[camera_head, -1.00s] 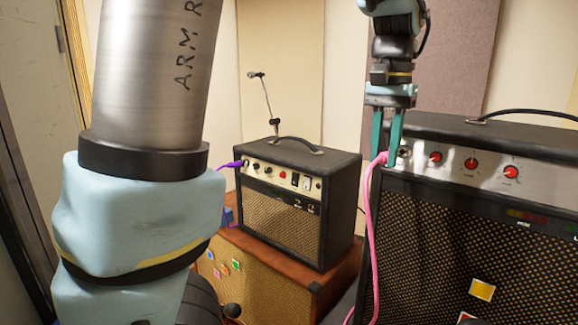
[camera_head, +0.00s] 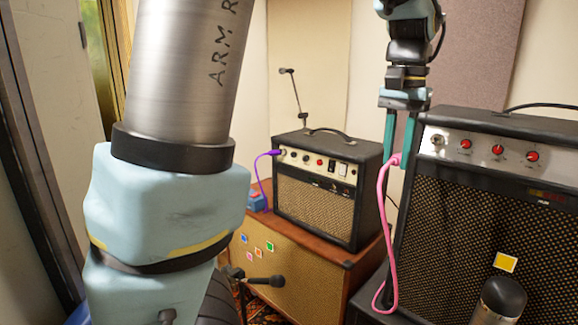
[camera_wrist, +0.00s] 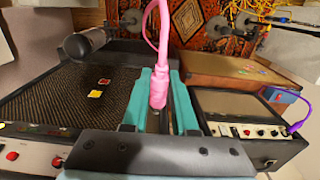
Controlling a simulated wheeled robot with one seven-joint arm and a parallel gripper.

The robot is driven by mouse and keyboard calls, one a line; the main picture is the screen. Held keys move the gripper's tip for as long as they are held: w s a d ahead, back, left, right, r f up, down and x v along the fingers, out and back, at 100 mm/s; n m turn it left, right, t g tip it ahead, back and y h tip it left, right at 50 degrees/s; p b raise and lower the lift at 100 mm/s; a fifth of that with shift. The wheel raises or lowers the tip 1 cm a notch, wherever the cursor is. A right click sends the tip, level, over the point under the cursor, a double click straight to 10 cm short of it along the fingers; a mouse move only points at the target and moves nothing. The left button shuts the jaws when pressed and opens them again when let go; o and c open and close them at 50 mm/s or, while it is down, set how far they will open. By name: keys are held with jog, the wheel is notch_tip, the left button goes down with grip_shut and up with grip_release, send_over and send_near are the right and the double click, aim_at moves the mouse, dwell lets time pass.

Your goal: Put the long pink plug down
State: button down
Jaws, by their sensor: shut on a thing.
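My gripper (camera_head: 398,162) points down with its two teal fingers shut on the long pink plug (camera_head: 394,159). In the head view it hangs in the air just left of the large black amp (camera_head: 440,215). The wrist view shows the pink plug (camera_wrist: 158,88) between the teal fingers, with its pink cable leading away from its far end. In the head view the cable (camera_head: 382,200) droops down beside the large amp. The large amp's input jack (camera_head: 438,140) on its silver panel is empty and apart from the plug.
A smaller amp (camera_head: 330,185) with a purple plug (camera_head: 270,153) in it stands on a brown cabinet (camera_head: 300,282) at the left. A blue box (camera_head: 257,199) sits beside it. Microphones (camera_head: 500,297) stand in front of the large amp and the cabinet (camera_head: 266,281). A patterned rug (camera_wrist: 195,35) covers the floor.

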jog(key=w+a+f+n, duration=0.2)
jog(key=w+a+f, duration=0.55)
jog(key=f, duration=0.25)
jog(key=w+a+f+n, duration=0.3)
jog(key=w+a+f, duration=0.3)
jog(key=a+f, duration=0.3)
jog(key=a+f+n, duration=0.3)
jog(key=a+f, duration=1)
jog(key=f, duration=0.1)
jog(key=s+f, duration=0.4)
jog(key=f, duration=0.2)
jog(key=shift+s+a+f, duration=0.25)
jog(key=shift+s+a, duration=0.05)
